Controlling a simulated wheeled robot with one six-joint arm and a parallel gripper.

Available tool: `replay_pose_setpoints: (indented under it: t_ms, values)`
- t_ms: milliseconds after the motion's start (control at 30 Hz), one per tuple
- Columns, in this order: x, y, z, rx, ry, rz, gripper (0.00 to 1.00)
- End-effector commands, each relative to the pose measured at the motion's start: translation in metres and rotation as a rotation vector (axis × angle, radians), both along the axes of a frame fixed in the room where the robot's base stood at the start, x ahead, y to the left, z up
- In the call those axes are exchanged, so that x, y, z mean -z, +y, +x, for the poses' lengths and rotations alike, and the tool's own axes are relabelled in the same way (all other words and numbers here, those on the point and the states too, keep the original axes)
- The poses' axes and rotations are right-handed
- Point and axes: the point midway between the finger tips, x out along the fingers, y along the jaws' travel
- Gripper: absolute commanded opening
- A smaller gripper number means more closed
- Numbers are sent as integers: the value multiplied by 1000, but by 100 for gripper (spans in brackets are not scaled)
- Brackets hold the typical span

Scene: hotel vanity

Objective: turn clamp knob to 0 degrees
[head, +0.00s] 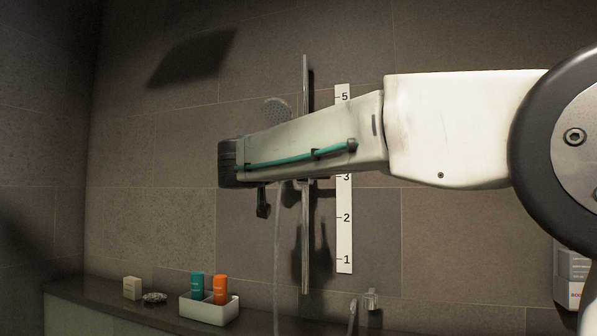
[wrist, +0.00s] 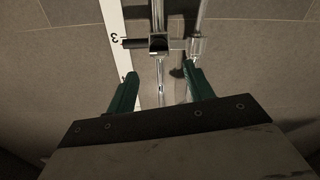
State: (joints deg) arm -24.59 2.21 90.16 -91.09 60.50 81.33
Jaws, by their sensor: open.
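The chrome clamp (wrist: 159,43) sits on the vertical rail (head: 305,240), just beyond my fingertips in the wrist view. A dark pointer (wrist: 134,43) reaches from it to the scale strip (head: 344,220), near the mark 3. I cannot clearly make out the knob or its angle. My gripper (wrist: 162,75) is open and empty, its green fingers either side of the rail's line and apart from the clamp. In the head view my arm hides most of the clamp.
A shower head (head: 277,110) with a hose (head: 278,250) hangs left of the rail. A chrome holder (wrist: 197,46) is beside the clamp. A white tray (head: 208,310) with teal and orange bottles stands on the ledge. A tap (head: 370,298) is lower right.

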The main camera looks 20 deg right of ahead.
Motion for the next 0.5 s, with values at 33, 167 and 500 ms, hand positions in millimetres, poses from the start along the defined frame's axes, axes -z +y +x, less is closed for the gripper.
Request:
replay_pose_setpoints:
  t_ms: [33,167,500]
  values:
    - [-1,-3,5,2,-5,-1,52]
    - [0,-17,21,5,-3,-1,52]
    - [0,-43,56,4,-1,-2,52]
